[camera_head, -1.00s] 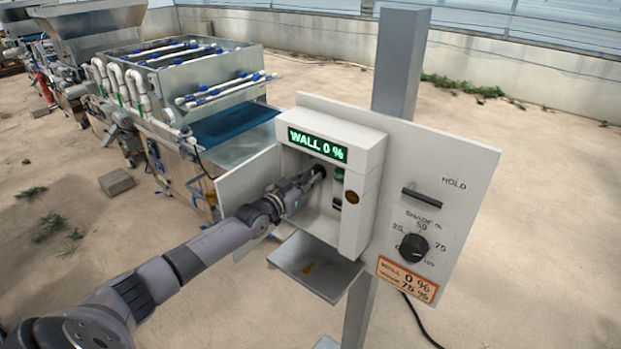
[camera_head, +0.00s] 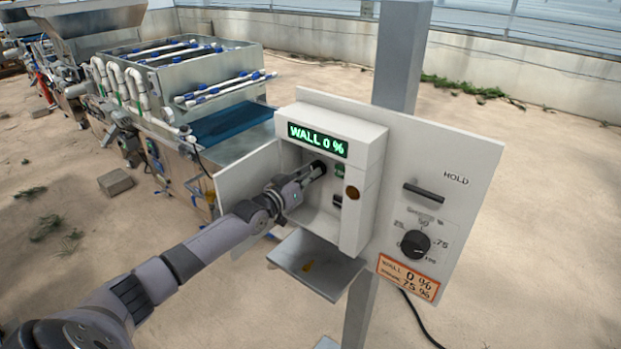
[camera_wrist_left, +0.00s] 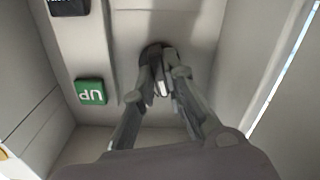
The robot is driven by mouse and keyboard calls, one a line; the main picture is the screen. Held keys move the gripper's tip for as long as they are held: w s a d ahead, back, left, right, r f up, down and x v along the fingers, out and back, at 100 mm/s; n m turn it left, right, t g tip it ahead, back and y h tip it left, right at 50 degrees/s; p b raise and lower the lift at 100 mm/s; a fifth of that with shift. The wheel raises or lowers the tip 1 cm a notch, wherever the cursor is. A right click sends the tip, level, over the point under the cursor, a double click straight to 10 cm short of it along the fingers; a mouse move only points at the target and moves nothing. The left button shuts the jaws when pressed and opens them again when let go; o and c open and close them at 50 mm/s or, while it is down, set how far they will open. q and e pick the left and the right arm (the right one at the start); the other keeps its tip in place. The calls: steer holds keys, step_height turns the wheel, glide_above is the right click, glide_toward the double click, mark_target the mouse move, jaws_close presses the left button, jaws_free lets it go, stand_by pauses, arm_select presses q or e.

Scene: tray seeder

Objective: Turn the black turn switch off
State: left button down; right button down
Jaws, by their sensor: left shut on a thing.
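The black turn switch (camera_wrist_left: 152,52) is a small round knob on the back wall of an open white control box (camera_head: 364,190). In the head view its dark edge (camera_head: 318,166) shows just at my fingertips. My left gripper (camera_wrist_left: 163,84) reaches into the box and is shut on the switch, with a finger on each side. The fingers hide much of the knob, so I cannot tell its exact angle. The green display (camera_head: 317,140) above reads "WALL 0 %". My right gripper is not in view.
The box door (camera_head: 247,178) stands open at left, with a shelf (camera_head: 318,268) below. On the outer panel are a HOLD handle (camera_head: 424,193), a black shade dial (camera_head: 415,244) and an orange label (camera_head: 408,278).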

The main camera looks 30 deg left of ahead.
arm_select(q)
steer(key=shift+f+n+b, duration=0.1)
steer(key=shift+n+b, duration=1.7)
steer(key=shift+n, duration=2.7)
steer(key=c, duration=1.6)
jaws_free()
steer(key=shift+c, duration=0.2)
steer(key=s+a, duration=0.1)
steer(key=s, duration=1.1)
